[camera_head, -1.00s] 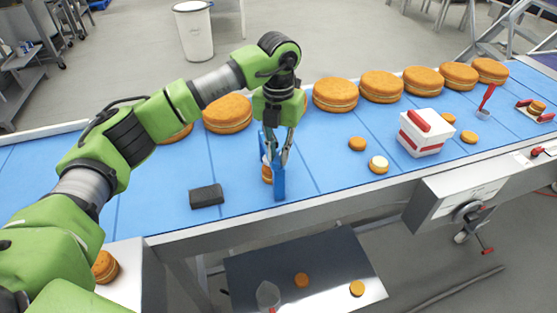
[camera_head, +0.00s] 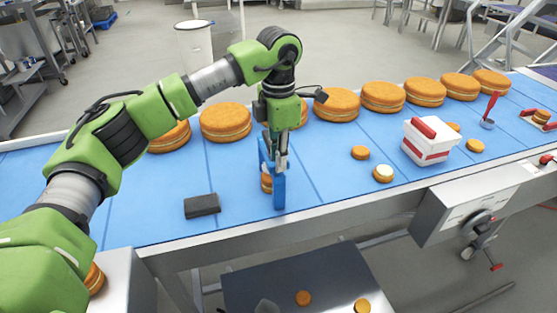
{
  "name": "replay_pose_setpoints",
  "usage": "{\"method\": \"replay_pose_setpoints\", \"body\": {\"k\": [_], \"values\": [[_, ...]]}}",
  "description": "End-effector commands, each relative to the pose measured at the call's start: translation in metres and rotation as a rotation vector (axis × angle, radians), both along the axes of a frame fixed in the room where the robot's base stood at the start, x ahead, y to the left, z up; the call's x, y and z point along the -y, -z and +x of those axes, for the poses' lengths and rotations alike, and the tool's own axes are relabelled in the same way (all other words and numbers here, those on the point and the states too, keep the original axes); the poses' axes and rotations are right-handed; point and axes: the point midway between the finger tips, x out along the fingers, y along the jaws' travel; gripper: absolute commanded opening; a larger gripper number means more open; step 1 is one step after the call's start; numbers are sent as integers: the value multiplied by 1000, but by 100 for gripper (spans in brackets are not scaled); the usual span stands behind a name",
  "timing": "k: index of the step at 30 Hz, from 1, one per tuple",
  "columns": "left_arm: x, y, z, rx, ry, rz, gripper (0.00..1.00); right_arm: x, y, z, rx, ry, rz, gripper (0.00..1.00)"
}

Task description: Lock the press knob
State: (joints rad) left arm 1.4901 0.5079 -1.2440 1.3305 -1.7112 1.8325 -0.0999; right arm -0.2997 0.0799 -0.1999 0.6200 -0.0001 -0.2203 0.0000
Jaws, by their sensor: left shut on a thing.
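My left gripper (camera_head: 274,160) points down over the blue conveyor belt. It is shut on the top of a blue upright frame (camera_head: 279,190), which I take to be the press. A small orange round (camera_head: 266,183) sits inside or just behind the frame, partly hidden by it. A knob on the frame cannot be made out, as the fingers cover its top. A metal box with a dark round knob and red-tipped handle (camera_head: 481,217) is fixed to the belt's front side at the right. My right gripper is not in view.
A dark block (camera_head: 202,205) lies left of the frame. Large orange rounds (camera_head: 225,123) line the belt's far side. A white and red box (camera_head: 431,141), small rounds (camera_head: 383,173) and a red-handled scoop (camera_head: 490,110) lie to the right. Bare belt (camera_head: 325,180) lies between.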

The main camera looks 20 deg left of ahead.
Motion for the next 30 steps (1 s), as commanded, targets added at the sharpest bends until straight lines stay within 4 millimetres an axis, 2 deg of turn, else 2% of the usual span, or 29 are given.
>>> {"method": "replay_pose_setpoints", "body": {"k": [9,23,24,25,30], "values": [[0,-1,1,4,89,-1,0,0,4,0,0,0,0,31],[0,-2,1,6,101,-1,0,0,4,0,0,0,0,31],[0,-2,1,6,101,-1,22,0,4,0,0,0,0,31],[0,-2,1,6,101,-1,29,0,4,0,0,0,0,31],[-1,-1,1,5,99,0,31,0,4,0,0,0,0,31]]}}
